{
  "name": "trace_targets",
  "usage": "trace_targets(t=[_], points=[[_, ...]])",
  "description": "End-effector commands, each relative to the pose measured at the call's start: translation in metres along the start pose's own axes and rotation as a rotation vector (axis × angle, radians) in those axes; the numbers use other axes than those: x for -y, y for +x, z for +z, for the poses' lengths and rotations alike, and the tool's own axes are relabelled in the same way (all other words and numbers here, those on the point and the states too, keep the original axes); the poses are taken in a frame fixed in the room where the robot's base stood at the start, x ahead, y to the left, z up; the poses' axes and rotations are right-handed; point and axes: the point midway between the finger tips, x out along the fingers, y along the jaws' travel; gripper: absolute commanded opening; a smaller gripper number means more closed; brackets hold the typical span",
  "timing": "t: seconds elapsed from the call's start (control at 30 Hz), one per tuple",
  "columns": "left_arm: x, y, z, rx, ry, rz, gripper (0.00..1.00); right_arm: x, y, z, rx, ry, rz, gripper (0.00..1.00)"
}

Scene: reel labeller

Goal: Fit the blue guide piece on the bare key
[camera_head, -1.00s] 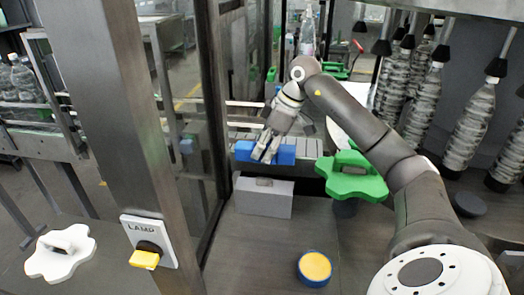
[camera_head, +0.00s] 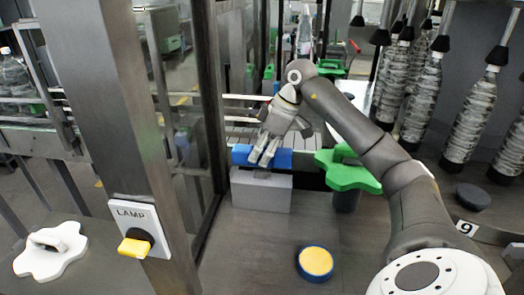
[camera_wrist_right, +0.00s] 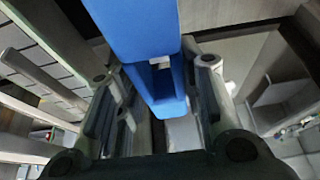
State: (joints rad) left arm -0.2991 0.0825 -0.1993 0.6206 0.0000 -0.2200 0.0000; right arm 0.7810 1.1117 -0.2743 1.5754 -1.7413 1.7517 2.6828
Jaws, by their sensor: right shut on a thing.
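The blue guide piece (camera_head: 283,158) is held by my right gripper (camera_head: 263,163), whose fingers are shut on its middle. The piece lies lengthwise over the back of the grey block (camera_head: 262,195). A small dark key (camera_head: 262,174) shows on the block's top, just below the fingertips and partly hidden. I cannot tell whether the piece touches the key or the block. In the right wrist view the blue piece (camera_wrist_right: 138,25) runs between the fingers, with a slot in its face; the key is not clear there. My left gripper is out of view.
A green star-shaped part (camera_head: 347,170) sits on a dark post to the right. A yellow-and-blue disc (camera_head: 316,262) lies on the counter in front. A metal pillar with a yellow lamp switch (camera_head: 135,246) and a white star-shaped part (camera_head: 50,248) are left. Counter before the block is clear.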

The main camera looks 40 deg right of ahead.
Motion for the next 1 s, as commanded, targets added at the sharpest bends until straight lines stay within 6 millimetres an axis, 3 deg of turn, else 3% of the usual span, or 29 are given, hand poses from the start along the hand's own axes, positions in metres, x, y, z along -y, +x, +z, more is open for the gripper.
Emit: trace_targets(t=[1.0], points=[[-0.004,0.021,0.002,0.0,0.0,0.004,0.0,0.0,0.032,0.014,0.0,0.0,0.001,0.06]])
